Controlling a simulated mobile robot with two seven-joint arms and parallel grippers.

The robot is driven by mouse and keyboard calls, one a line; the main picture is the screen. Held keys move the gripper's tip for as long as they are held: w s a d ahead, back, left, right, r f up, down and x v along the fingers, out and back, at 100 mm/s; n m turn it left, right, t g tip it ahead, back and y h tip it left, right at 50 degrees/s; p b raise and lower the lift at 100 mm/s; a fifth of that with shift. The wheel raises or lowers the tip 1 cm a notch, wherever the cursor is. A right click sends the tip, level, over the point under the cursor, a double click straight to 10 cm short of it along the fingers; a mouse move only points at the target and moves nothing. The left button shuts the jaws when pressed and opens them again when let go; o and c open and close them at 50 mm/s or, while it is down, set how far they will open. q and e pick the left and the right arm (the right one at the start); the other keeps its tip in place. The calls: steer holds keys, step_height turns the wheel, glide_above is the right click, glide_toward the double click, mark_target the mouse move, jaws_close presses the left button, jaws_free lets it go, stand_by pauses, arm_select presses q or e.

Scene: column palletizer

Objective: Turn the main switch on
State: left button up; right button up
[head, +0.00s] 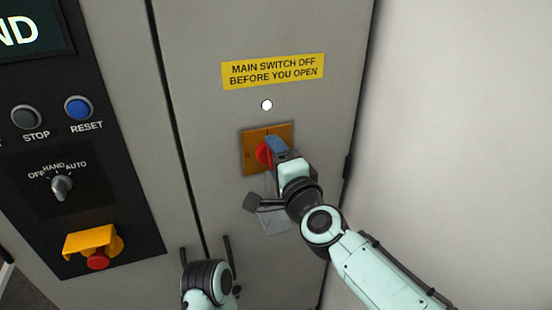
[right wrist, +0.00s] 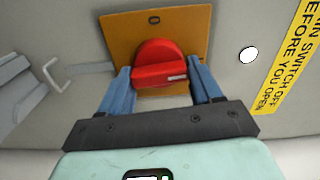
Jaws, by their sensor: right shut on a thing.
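The main switch is a red rotary knob (head: 263,154) on an orange-yellow plate (head: 248,142) on the grey cabinet door. In the right wrist view the red knob (right wrist: 158,62) sits between the blue fingers of my right gripper (right wrist: 160,85), in front of the yellow plate (right wrist: 110,30). My right gripper (head: 275,148) is shut on the knob; in the head view it hides the knob's right side. My left gripper (head: 206,256) is low in the head view, its two dark fingers spread apart with nothing between them, in front of the cabinet's lower part.
A yellow label (head: 273,71) and a white round lamp (head: 266,105) are above the switch. At left is a black panel with a STOP button (head: 26,117), blue RESET button (head: 78,108), selector (head: 62,187) and red emergency button (head: 97,261). A bare white wall is at right.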

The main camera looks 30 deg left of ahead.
steer(key=shift+m, duration=0.5)
steer(key=o, duration=0.9)
steer(key=shift+o, duration=0.2)
steer(key=b+v, duration=0.4)
steer(key=v, duration=0.9)
steer(key=shift+s+b, duration=0.15)
steer(key=shift+b, duration=0.15)
steer(key=shift+f, duration=0.1)
